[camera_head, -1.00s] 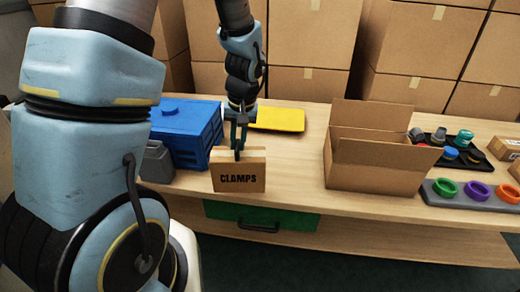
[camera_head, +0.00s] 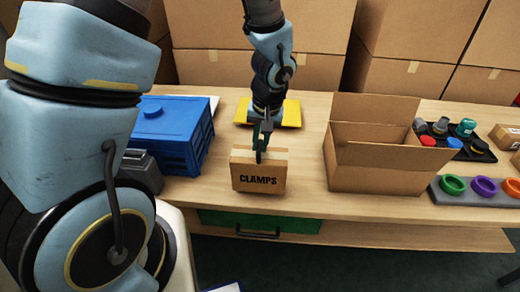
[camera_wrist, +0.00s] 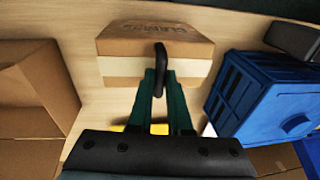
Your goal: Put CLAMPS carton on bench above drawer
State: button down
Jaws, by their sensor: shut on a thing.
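The CLAMPS carton (camera_head: 259,181) is a small brown box, upright with its label facing my head camera. It is near the bench's front edge, above the green drawer (camera_head: 258,223), which looks shut. My gripper (camera_head: 259,157) comes down from above and is shut on the carton's top. In the wrist view the carton (camera_wrist: 120,45) shows with a pale tape band, and my gripper (camera_wrist: 162,57) overlaps it. I cannot tell whether the carton's underside touches the bench (camera_head: 310,165) or hangs just above it.
A blue toolbox (camera_head: 170,135) stands left of the carton, with a grey item (camera_head: 142,170) beside it. A yellow tray (camera_head: 290,112) lies behind. An open cardboard box (camera_head: 375,170) stands to the right, then colored rings (camera_head: 484,187). Bare bench lies between carton and open box.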

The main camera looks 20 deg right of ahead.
jog(key=shift+f, duration=1.35)
jog(key=shift+f, duration=0.2)
jog(key=c, duration=0.8)
grip_release()
jog(key=shift+c, duration=0.2)
jog(key=shift+r, duration=0.15)
notch_tip(320, 180, up, 12)
jog(key=s, duration=0.1)
jog(key=shift+s+d+b, duration=0.35)
jog(key=w+a+r+n, duration=0.1)
jog(key=a+n, duration=0.1)
jog(key=a, duration=1.1)
jog(key=w+a+r+n+h, duration=0.1)
jog(key=w+a+n, duration=0.1)
jog(key=a, duration=1)
jog(key=shift+w+a+r, duration=0.2)
jog(key=shift+w+a, duration=0.1)
jog(key=shift+a, duration=0.1)
